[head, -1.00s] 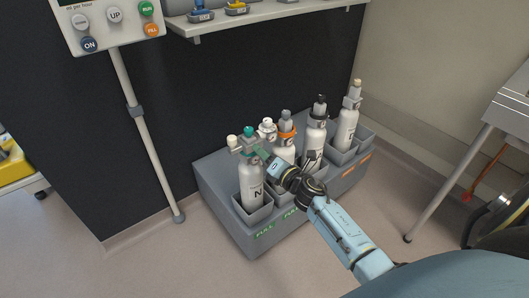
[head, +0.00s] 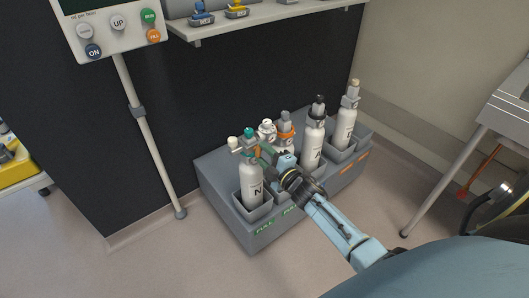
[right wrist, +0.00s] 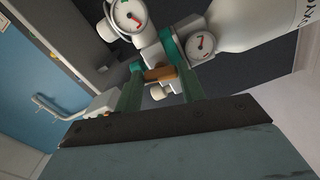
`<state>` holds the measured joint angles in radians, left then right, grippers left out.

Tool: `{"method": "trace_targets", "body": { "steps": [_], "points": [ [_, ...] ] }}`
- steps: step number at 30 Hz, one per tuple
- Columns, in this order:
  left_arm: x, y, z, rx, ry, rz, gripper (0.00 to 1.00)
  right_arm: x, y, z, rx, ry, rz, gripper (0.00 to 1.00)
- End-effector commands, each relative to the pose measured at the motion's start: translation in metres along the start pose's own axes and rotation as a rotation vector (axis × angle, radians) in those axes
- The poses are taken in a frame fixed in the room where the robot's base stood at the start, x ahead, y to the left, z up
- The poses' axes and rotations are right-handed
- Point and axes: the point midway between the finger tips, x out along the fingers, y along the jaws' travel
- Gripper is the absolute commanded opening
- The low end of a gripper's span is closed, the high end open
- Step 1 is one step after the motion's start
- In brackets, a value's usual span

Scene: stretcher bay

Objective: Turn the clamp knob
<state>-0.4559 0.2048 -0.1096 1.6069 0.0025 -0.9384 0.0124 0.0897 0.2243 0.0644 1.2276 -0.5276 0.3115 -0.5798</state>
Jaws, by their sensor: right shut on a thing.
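The clamp knob (right wrist: 160,73) is a small brown bar between my right gripper's green fingers in the right wrist view. My right gripper (right wrist: 163,78) is shut on it. The knob sits on the grey regulator with two round dials (right wrist: 201,44) at the neck of a white cylinder (right wrist: 240,20). In the head view my right gripper (head: 264,150) reaches the top of the front-left cylinder (head: 251,184), which has a teal cap (head: 249,132). The knob is hard to make out there. My left gripper is not in view.
The cylinder stands upright in a grey rack (head: 215,183) with several other white cylinders close behind and to the right. A pole (head: 145,145) stands left, a shelf (head: 265,17) is above, and a stretcher leg (head: 440,180) is at right.

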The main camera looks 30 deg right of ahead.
Motion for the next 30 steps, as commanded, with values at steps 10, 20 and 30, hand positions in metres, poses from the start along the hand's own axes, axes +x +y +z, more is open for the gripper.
{"method": "trace_targets", "body": {
  "steps": [10,20,30],
  "points": [
    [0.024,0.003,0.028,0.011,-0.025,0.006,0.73,0.0,0.0,0.0,0.33,-0.001,-0.002,0.17],
    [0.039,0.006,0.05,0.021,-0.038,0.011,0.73,0.0,-0.002,0.0,0.6,-0.001,-0.002,0.17],
    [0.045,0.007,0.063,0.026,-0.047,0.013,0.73,0.0,-0.003,-0.001,0.761,-0.001,-0.001,0.17]
  ]
}}
